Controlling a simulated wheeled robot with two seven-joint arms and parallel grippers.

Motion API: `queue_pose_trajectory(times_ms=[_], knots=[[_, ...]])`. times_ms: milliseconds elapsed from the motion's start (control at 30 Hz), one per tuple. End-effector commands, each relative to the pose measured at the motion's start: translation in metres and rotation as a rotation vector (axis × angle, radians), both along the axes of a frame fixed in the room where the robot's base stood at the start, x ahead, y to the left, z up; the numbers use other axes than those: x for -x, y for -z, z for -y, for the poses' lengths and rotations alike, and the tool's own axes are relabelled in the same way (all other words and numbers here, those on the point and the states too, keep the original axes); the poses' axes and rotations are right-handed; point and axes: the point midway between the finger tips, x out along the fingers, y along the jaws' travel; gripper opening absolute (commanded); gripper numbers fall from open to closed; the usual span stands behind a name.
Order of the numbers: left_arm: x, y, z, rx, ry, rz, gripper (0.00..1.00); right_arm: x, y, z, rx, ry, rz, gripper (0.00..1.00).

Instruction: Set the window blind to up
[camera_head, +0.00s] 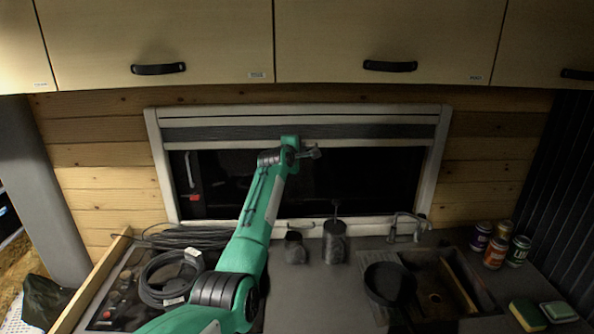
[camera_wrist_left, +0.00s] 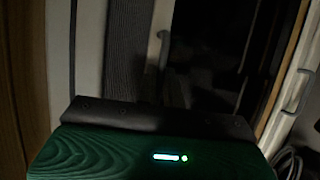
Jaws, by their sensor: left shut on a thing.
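The window blind (camera_head: 220,133) is a dark pleated band gathered near the top of the white window frame (camera_head: 437,165). Its pale lower rail runs just below the pleats, and the dark glass beneath is uncovered. My left gripper (camera_head: 314,153) is at the middle of this lower rail, shut on the blind. In the left wrist view the pleated blind (camera_wrist_left: 126,50) runs up the picture beside a pale rail with a small grip (camera_wrist_left: 163,48). The fingertips are hard to make out there. My right gripper is not in view.
Overhead cupboards (camera_head: 160,40) hang just above the window. Below are a counter with coiled cables (camera_head: 165,285), dark canisters (camera_head: 334,243), a pan (camera_head: 389,283), a sink (camera_head: 440,285) with a tap (camera_head: 408,226), and several cans (camera_head: 495,253) at the right.

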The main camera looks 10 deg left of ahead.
Motion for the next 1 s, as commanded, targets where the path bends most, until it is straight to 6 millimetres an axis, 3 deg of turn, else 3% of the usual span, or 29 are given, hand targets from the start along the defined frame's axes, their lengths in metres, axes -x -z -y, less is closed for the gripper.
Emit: queue_pose_trajectory(times_ms=[100,300,833,900,967,1000], knots=[[-0.006,-0.02,0.0,0.0,0.0,0.001,0.0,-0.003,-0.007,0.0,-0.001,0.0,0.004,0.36],[-0.01,-0.035,0.0,0.0,0.0,0.001,0.0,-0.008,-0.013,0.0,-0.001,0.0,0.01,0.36],[-0.011,-0.04,0.0,-0.001,-0.001,0.001,0.0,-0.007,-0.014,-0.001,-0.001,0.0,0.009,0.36],[-0.011,-0.04,0.0,-0.001,-0.001,0.001,0.18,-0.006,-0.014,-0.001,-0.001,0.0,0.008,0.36],[-0.011,-0.04,0.0,-0.001,-0.001,0.001,0.3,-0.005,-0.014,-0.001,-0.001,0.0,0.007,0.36],[-0.011,-0.04,0.0,0.0,-0.001,0.001,0.31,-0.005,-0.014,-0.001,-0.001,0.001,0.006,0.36]])
